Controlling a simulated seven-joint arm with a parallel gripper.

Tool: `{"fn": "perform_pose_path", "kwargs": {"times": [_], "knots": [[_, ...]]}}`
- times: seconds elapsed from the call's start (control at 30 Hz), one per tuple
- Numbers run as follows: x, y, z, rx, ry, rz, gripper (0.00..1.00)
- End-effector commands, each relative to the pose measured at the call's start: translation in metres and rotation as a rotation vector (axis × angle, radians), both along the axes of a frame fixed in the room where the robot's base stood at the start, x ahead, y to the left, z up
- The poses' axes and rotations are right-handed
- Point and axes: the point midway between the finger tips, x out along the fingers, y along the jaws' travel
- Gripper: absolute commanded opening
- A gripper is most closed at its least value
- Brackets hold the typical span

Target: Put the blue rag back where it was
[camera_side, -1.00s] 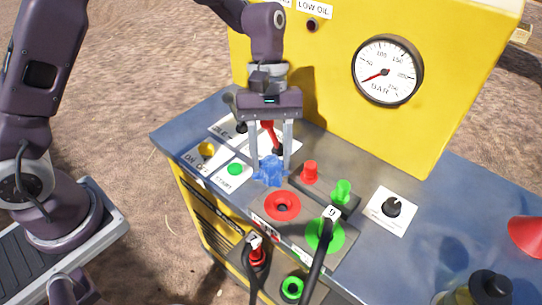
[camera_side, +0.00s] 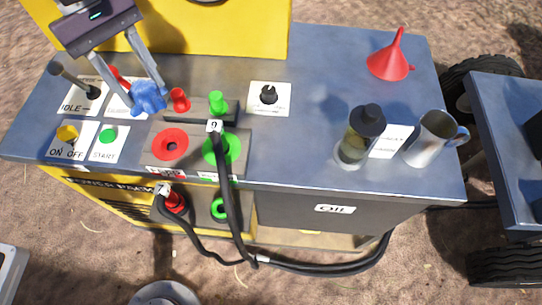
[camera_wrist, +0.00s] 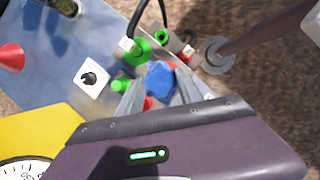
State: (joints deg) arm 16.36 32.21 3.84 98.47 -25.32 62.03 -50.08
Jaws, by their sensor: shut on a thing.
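The blue rag (camera_side: 148,97) is a crumpled bundle between the fingertips of my gripper (camera_side: 146,90). My gripper is shut on it, over the left part of the blue-grey console top, beside the red cap. In the wrist view the rag (camera_wrist: 160,82) shows between the two fingers, with the green cap (camera_wrist: 122,86) and a red cap near it. I cannot tell whether the rag touches the console. It partly covers the label plate under it.
The console top (camera_side: 330,55) carries a red funnel (camera_side: 391,59), a dark-capped bottle (camera_side: 361,136), a metal jug (camera_side: 431,138) and a knob (camera_side: 268,94). Red and green ports (camera_side: 171,144) with black hoses lie in front. Its right-hand middle is clear.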

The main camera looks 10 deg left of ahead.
Motion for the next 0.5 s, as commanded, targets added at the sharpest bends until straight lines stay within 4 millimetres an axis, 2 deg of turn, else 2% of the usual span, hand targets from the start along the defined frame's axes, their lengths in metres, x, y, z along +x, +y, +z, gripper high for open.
{"fn": "perform_pose_path", "kwargs": {"times": [0.17,0.3,0.5], "knots": [[0.007,-0.045,-0.003,0.001,-0.001,0.138,0.05],[0.009,-0.094,-0.004,0.001,-0.003,0.287,0.05],[0.001,-0.161,-0.002,0.001,-0.002,0.487,0.05]]}}
